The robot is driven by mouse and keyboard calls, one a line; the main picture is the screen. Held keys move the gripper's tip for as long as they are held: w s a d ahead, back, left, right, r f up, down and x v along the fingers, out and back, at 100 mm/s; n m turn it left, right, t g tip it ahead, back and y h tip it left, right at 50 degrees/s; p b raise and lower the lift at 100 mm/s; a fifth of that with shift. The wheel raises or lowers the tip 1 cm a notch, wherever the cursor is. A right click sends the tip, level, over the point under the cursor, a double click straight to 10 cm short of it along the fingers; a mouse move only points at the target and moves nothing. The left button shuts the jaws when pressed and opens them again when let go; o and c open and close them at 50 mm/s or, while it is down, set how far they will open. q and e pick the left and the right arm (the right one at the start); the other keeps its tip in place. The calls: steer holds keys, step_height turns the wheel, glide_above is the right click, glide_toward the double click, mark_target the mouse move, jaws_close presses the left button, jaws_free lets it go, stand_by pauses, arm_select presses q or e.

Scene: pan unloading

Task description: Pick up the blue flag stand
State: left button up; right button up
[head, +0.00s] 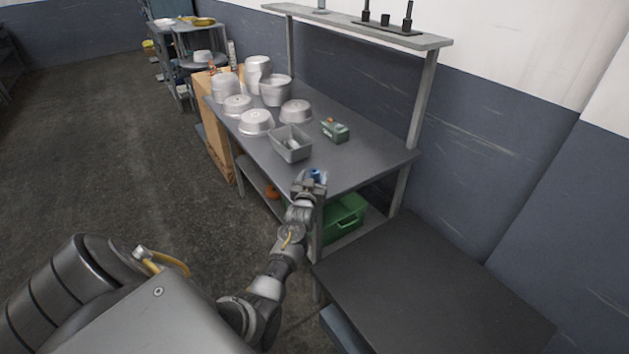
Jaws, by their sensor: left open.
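A small blue object (315,174), which looks like the blue flag stand, is at the front edge of the grey work table (372,157). My left gripper (311,180) is open at that same edge, with its fingers around or right beside the blue object. The fingers and wrist hide part of it, and I cannot tell whether they touch it. My right gripper is not in view.
A grey bin (290,143) and a small green box (335,131) stand just behind. Several metal pans (256,122) fill the table's far left. A green crate (344,216) is on the lower shelf. A dark low table (430,290) at right is bare.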

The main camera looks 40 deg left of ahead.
arm_select(q)
steer(key=shift+c, duration=0.5)
steer(key=c, duration=0.9)
steer(key=shift+c, duration=0.7)
steer(key=shift+r, duration=0.1)
